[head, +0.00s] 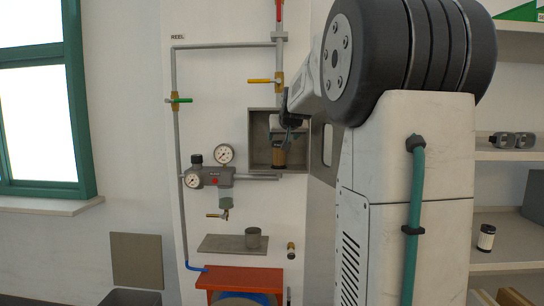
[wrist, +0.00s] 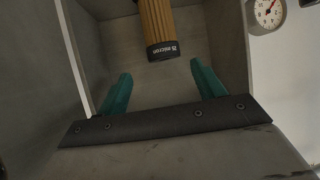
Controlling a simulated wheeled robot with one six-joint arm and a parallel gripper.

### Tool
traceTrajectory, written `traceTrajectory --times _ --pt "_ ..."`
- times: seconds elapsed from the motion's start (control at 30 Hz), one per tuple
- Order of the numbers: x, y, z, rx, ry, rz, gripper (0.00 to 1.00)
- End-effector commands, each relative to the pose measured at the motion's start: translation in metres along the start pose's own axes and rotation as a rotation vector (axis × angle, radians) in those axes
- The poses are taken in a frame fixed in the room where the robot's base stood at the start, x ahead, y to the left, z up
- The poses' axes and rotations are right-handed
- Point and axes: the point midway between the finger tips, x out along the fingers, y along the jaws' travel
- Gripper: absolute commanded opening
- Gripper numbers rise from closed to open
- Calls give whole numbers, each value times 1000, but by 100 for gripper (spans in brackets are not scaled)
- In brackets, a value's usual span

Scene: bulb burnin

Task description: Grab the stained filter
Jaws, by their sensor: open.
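A tan-brown pleated filter (head: 278,156) with dark end caps stands in the grey open box (head: 257,152) on the wall panel. It fills the top middle of the wrist view (wrist: 156,18), where its black cap reads what looks like "25 micron". My gripper (wrist: 161,78) is open and empty, its two teal fingers inside the box. The filter lies ahead of the fingertips, roughly in line with the gap and apart from them. In the head view my gripper (head: 288,133) is partly hidden by my arm.
A paler filter (head: 486,237) with black caps stands on the shelf at right. Box walls (wrist: 230,45) are close on both sides of my fingers. Pipes, a yellow-handled valve (head: 262,81) and a pressure gauge (head: 225,153) surround the box.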

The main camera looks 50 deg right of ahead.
Motion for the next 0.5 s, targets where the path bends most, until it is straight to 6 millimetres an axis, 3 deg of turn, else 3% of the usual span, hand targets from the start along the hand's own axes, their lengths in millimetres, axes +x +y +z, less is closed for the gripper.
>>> traceTrajectory --times 0.5 --pt "63 -7 3 -2 -4 -4 68"
